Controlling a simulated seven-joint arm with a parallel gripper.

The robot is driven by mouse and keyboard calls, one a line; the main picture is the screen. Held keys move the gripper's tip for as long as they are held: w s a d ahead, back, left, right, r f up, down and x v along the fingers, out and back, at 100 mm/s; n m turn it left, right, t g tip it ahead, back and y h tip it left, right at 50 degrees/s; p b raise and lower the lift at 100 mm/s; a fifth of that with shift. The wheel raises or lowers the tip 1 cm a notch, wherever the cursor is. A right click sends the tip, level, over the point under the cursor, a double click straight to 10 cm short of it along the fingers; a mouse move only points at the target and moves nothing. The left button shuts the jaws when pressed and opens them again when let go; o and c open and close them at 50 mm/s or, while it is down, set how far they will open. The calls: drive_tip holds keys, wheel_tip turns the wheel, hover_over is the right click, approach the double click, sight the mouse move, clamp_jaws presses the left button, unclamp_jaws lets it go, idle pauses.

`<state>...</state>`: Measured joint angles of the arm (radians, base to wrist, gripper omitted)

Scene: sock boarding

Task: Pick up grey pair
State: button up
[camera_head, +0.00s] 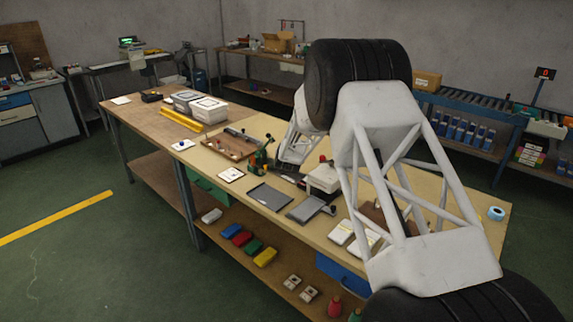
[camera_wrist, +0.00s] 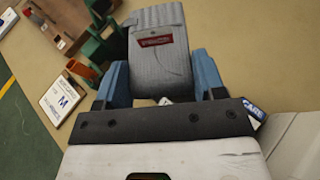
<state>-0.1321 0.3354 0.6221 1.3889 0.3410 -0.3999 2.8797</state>
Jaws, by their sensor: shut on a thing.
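The grey pair (camera_wrist: 160,65) is a folded, ribbed light-grey bundle with a red label in the wrist view. It fills the space between the two blue fingers of my gripper (camera_wrist: 158,80), which is shut on it. The far end of the pair sticks out beyond the fingers. In the head view my arm stands over the right part of the workbench, and I cannot make out the pair or fingertips there.
A green stand (camera_wrist: 98,48), a wooden tray (camera_wrist: 62,18) and a white card marked M (camera_wrist: 63,97) lie left of the gripper. Two grey flat panels (camera_head: 270,197) lie near the workbench's (camera_head: 375,277) front edge. Two pale boxes (camera_head: 208,110) stand farther left.

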wheel_tip(320, 180, up, 9)
drive_tip(key=shift+r, duration=0.1)
idle(0.7)
